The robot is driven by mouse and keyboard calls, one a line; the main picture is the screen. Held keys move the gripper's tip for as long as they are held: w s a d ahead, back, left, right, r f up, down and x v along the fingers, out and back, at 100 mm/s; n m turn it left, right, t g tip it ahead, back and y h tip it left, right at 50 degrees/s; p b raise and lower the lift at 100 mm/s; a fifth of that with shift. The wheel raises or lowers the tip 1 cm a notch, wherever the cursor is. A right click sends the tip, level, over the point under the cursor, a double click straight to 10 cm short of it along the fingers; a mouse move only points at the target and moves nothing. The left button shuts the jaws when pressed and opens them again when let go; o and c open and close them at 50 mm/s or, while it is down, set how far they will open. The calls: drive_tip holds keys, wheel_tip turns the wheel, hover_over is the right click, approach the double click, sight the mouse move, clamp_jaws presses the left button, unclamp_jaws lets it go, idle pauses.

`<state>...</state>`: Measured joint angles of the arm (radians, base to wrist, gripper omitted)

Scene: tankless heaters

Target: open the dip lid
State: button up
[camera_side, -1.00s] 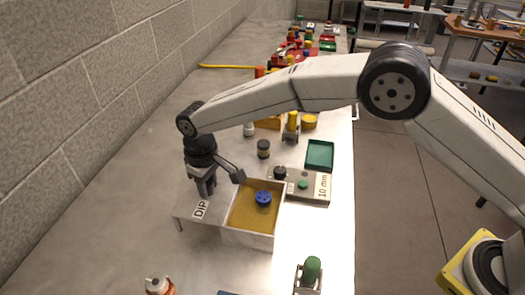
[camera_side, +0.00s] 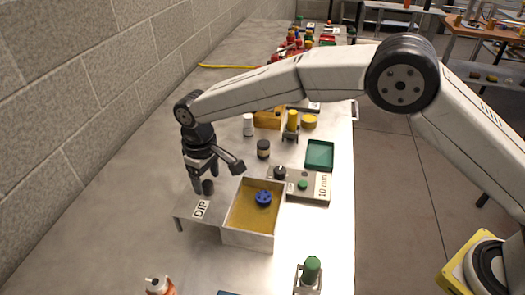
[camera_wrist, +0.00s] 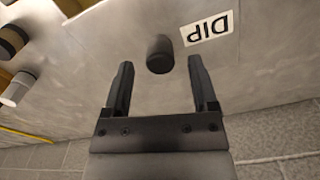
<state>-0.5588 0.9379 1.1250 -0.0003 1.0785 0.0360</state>
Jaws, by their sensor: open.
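The dip lid (camera_side: 184,210) is a flat grey plate with a white DIP label. It lies to the left of an open box (camera_side: 249,238), and the label also shows in the wrist view (camera_wrist: 208,29). The box is uncovered and shows a yellowish inside with a blue knobbed piece (camera_side: 263,198). A dark round knob (camera_wrist: 160,55) stands on the lid. My gripper (camera_side: 203,182) is open just above the lid. In the wrist view my gripper (camera_wrist: 160,65) has one finger on each side of the knob, with visible gaps, holding nothing.
A grey unit (camera_side: 316,188) marked 10 mm and a green tray (camera_side: 320,154) stand right of the box. A dark jar (camera_side: 263,149) and a white bottle (camera_side: 248,125) stand behind. The block wall (camera_side: 70,110) runs along the left.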

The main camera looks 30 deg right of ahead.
sight(208, 182)
drive_tip(key=shift+r, duration=2.8)
drive_tip(key=shift+d, duration=0.1)
drive_tip(key=shift+d, duration=0.55)
drive_tip(key=s+d+m+t, duration=0.1)
drive_tip(key=s+d+m, duration=0.35)
drive_tip(key=d, duration=1.35)
drive_tip(key=s+d+f, duration=0.1)
drive_tip(key=s+d, duration=0.5)
drive_tip(key=s, duration=0.2)
drive_tip(key=s+d+f+m+t, duration=0.1)
drive_tip(key=s+d+f, duration=0.1)
drive_tip(key=s+d, duration=0.4)
drive_tip(key=s, duration=0.3)
drive_tip(key=shift+s+f+t, duration=0.15)
drive_tip(key=shift+t, duration=0.15)
